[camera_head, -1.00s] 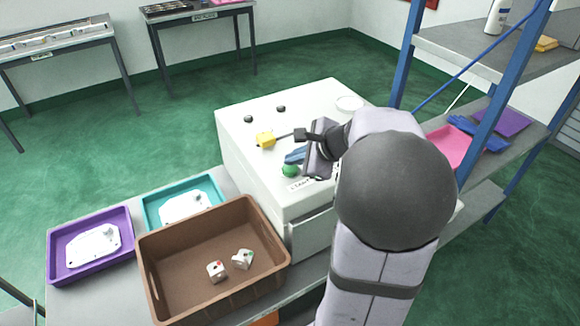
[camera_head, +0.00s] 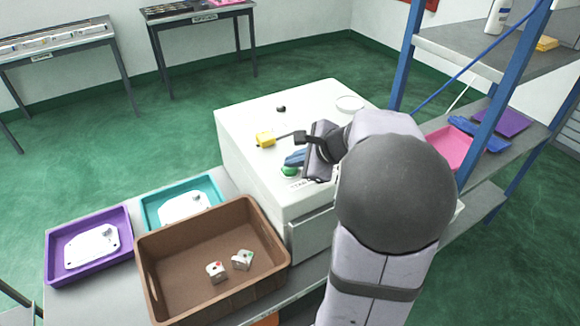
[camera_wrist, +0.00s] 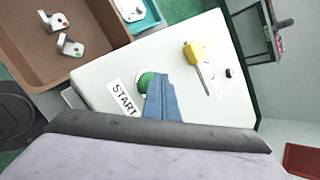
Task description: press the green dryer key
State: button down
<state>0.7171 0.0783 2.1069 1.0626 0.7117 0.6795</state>
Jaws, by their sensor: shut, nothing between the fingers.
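The green key (camera_head: 289,172) is a round button on top of the white dryer cabinet (camera_head: 240,115), next to a START label. In the wrist view the green key (camera_wrist: 146,81) sits beside the START label (camera_wrist: 122,99). My gripper (camera_head: 288,161) has blue fingers, shut and empty, reaching down to the key. In the wrist view my gripper (camera_wrist: 157,78) covers the key's right part. I cannot tell whether the fingertips touch the key or hover just above it.
A yellow block (camera_head: 265,139) with a grey rod and a dark knob (camera_head: 281,109) are on the cabinet top. A brown crate (camera_head: 165,300) with two white castings stands at front left, beside purple (camera_head: 52,268) and teal trays (camera_head: 150,213). A blue-framed shelf (camera_head: 470,55) is at right.

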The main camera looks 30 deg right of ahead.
aim_at(294, 171)
jog(key=shift+r, duration=0.1)
jog(key=shift+r+p, duration=0.75)
jog(key=shift+p, duration=0.05)
jog(key=shift+r, duration=0.15)
jog(key=shift+r+p, duration=2.25)
jog(key=shift+r, duration=0.15)
jog(key=s+a+f+n, duration=0.1)
jog(key=a, duration=0.1)
jog(key=s+a+f+n+g, duration=0.1)
jog(key=a+n, duration=0.1)
jog(key=a, duration=0.1)
jog(key=a+f+n+g, duration=0.1)
jog(key=a+f, duration=0.1)
jog(key=shift+s+a+n+y, duration=0.15)
jog(key=shift+s+n+y, duration=0.25)
jog(key=s+a+f+n+g+h, duration=0.1)
jog(key=s+a+f+n+g, duration=0.2)
jog(key=s+a+f+n, duration=0.2)
jog(key=s+a+f+n+g+h, duration=0.1)
jog(key=s+a+f+n+g, duration=0.3)
jog(key=s+n, duration=0.8)
jog(key=a+n, duration=0.1)
jog(key=n, duration=0.2)
jog(key=shift+s+a+f+h, duration=0.25)
jog(key=shift+f+h, duration=0.15)
